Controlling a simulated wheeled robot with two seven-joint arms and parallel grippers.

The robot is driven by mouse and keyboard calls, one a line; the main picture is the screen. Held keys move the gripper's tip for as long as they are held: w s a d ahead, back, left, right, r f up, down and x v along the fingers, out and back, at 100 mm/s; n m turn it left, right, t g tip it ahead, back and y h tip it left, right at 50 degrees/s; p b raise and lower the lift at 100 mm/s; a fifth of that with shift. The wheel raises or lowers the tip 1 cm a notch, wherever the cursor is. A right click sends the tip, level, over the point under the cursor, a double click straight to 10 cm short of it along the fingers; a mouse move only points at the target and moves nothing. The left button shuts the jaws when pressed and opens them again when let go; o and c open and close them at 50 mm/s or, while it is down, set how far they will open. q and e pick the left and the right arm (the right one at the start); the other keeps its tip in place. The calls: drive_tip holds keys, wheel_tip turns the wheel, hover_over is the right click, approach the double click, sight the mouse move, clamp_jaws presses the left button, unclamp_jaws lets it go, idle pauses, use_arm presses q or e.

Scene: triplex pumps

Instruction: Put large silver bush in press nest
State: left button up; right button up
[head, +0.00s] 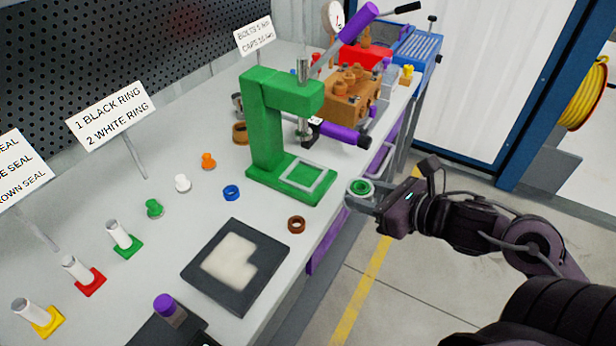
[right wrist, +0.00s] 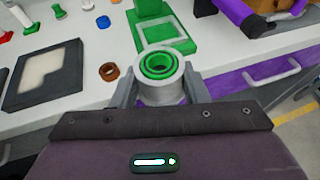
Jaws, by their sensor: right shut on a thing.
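The large silver bush (head: 358,199) is in the jaws of my right gripper (head: 362,191), off the table's front edge. A green ring sits inside its top. In the right wrist view the bush (right wrist: 161,94) stands upright between the two fingers of my right gripper (right wrist: 160,82). The green press (head: 265,130) stands on the table to the left of the gripper. Its nest (head: 303,175), a pale square frame on the green base, is empty and also shows in the right wrist view (right wrist: 182,44). The bush is apart from the nest. My left gripper is not in view.
A brown ring (head: 296,225) and a blue ring (head: 232,192) lie left of the nest. A dark tray (head: 215,287) is nearer. A brown pump block (head: 352,92) stands behind the press.

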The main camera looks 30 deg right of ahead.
sight(353, 188)
drive_tip(key=b+x, duration=0.2)
drive_tip(key=x, duration=0.1)
drive_tip(key=shift+w+r, duration=0.25)
drive_tip(key=shift+w, duration=0.1)
drive_tip(key=w+a+p, duration=0.1)
drive_tip(key=w, duration=0.2)
drive_tip(key=w+a+p, duration=0.1)
drive_tip(key=w, duration=0.2)
drive_tip(key=w+a+p, duration=0.1)
drive_tip(key=w, duration=0.2)
drive_tip(key=shift+w+a+r, duration=0.1)
drive_tip(key=shift+w+r, duration=0.2)
drive_tip(key=shift+r, duration=0.1)
drive_tip(key=shift+w+a, duration=0.25)
drive_tip(key=shift+w, duration=0.45)
wheel_tip(353, 188, down, 4)
drive_tip(key=shift+r, duration=0.15)
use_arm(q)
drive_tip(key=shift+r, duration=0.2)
